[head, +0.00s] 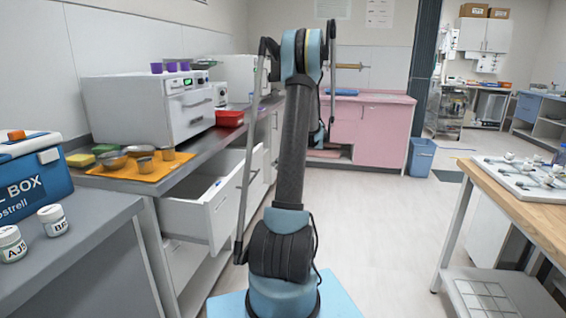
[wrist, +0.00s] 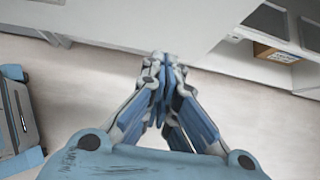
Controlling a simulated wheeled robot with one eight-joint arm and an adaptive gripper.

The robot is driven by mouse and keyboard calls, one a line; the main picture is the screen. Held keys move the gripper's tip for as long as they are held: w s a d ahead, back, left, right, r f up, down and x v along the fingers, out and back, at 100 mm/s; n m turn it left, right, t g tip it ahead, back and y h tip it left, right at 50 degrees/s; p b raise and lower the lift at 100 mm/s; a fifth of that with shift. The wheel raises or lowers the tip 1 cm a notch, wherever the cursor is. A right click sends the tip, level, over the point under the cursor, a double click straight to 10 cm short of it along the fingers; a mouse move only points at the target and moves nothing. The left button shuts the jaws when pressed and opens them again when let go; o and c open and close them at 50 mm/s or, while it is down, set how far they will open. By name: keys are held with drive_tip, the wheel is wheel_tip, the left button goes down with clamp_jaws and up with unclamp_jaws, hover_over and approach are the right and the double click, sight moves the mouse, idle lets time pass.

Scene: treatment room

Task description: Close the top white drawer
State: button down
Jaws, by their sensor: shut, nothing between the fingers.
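The top white drawer (head: 219,222) stands pulled out from the cabinet under the left counter in the head view. In the head view the fingertips cannot be made out clearly.
The grey counter (head: 110,184) above the drawer holds a white machine (head: 150,104), an orange tray (head: 130,174) with metal bowls and a red box (head: 229,118). A wooden-topped table (head: 520,203) stands at the right. The floor (head: 385,230) between is clear.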

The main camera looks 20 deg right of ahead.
drive_tip(key=w+a+f, duration=0.2)
drive_tip(key=w+a, duration=0.1)
drive_tip(key=a, duration=0.2)
drive_tip(key=shift+a, duration=0.15)
drive_tip(key=shift+w, duration=0.1)
idle(0.3)
